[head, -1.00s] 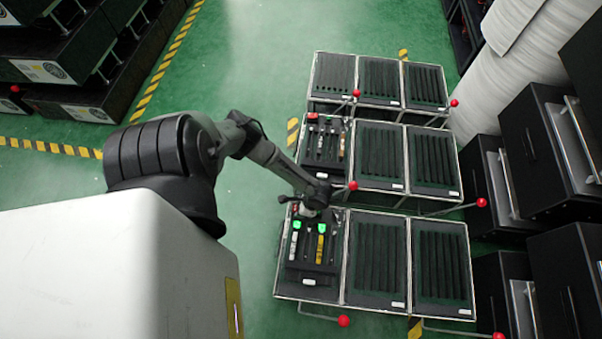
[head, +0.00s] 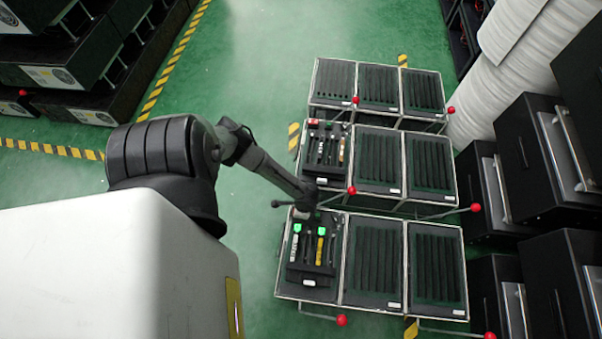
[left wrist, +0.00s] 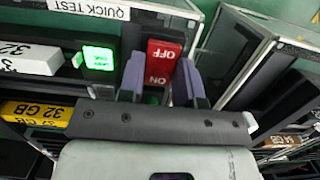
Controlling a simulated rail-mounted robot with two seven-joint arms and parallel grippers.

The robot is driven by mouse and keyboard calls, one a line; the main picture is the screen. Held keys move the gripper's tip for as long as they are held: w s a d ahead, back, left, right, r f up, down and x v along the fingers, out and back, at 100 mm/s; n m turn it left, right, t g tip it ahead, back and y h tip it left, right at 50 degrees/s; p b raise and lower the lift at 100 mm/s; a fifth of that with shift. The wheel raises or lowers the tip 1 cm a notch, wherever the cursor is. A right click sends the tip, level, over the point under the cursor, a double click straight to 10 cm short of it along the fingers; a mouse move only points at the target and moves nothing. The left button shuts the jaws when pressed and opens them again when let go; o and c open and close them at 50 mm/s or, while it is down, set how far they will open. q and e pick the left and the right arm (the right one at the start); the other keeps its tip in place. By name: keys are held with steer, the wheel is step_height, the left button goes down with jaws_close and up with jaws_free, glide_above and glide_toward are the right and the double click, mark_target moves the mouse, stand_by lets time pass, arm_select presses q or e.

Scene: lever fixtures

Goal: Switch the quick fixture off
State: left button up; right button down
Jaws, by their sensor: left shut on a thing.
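The quick fixture is the near left black tray (head: 312,281), with its "QUICK TEST" label (left wrist: 88,10) upside down in the left wrist view. Its red switch block (left wrist: 160,62), marked OFF and ON, sits beside a lit green light (left wrist: 98,58). My left gripper (left wrist: 164,82) is shut on the red switch, with one finger on each side of it. In the head view my left gripper (head: 303,213) is at the tray's far left corner and hides the switch. Green lights (head: 321,231) are lit on the tray. My right gripper is not in view.
More black trays (head: 377,160) in metal frames stand beside and behind. Rods with red balls (head: 352,190) stick out of the frames. Black cabinets (head: 545,150) line the right side. Green floor (head: 240,60) is open at the back left.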

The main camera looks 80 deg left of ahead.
arm_select(q)
steer(key=shift+s+r+t+h+p, duration=0.2)
steer(key=shift+t+h+p, duration=0.1)
steer(key=shift+t+p, duration=0.45)
steer(key=shift+f+t, duration=0.1)
steer(key=shift+t, duration=0.45)
steer(key=o, duration=0.9)
steer(key=r+p, duration=0.3)
steer(key=r, duration=0.1)
steer(key=s+r+p, duration=0.1)
steer(key=r+p, duration=0.2)
steer(key=r, duration=0.2)
steer(key=r+p, duration=0.3)
steer(key=r, duration=0.1)
steer(key=shift+s+a+r+p, duration=0.25)
steer(key=shift+a+r+p, duration=0.05)
steer(key=shift+p, duration=0.1)
